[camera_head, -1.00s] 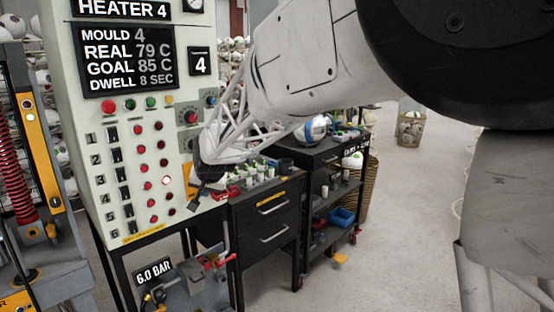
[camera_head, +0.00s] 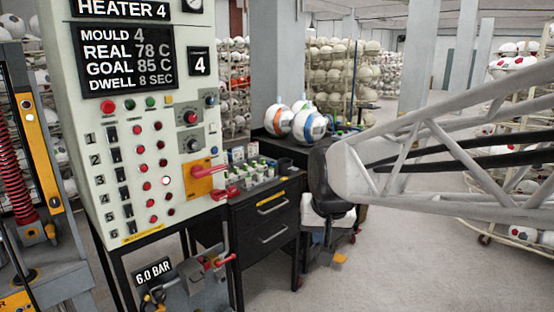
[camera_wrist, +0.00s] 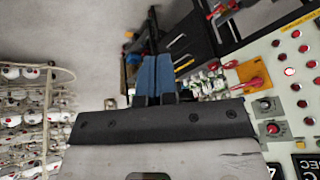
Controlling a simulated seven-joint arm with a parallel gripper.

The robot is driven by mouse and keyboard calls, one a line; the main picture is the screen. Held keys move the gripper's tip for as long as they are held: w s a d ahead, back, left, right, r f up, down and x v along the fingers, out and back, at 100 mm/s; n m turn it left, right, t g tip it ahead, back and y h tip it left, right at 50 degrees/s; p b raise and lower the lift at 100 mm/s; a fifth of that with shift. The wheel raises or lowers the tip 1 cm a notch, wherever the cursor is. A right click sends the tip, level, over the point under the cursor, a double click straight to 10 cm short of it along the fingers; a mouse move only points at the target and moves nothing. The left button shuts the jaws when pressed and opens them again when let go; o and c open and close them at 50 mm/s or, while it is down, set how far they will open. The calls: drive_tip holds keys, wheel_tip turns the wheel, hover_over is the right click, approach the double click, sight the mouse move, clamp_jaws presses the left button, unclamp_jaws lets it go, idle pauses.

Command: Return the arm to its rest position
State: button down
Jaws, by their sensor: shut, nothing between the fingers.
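My gripper (camera_wrist: 155,78) shows in the wrist view as two blue fingers pressed together, shut and empty. They point away from the camera over the blurred floor and cart area, apart from the panel. In the head view my arm comes in from the right, its dark joint in front of the black cart; I cannot make out the fingers there. The heater panel (camera_head: 130,130) stands at left and reads mould 4, real 78 C, goal 85 C, dwell 8 sec. Its red lever (camera_head: 208,171) on a yellow plate is clear of my arm.
A black drawer cart (camera_head: 268,225) with small white bottles stands beside the panel. Several balls (camera_head: 309,126) sit on the cart behind. A pneumatic unit (camera_head: 190,280) is under the panel. Ball racks (camera_wrist: 30,125) stand further off. Open floor (camera_head: 400,270) lies at the lower right.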

drive_tip(key=s+d+f, duration=0.1)
drive_tip(key=s+d, duration=0.2)
drive_tip(key=s, duration=0.3)
drive_tip(key=s+d+f+g+h, duration=0.1)
drive_tip(key=s+d+f, duration=0.1)
drive_tip(key=s, duration=0.4)
drive_tip(key=s+d+f, duration=0.2)
drive_tip(key=s+d, duration=0.2)
drive_tip(key=s, duration=0.2)
drive_tip(key=shift+s+d+g, duration=0.4)
drive_tip(key=shift+f, duration=0.1)
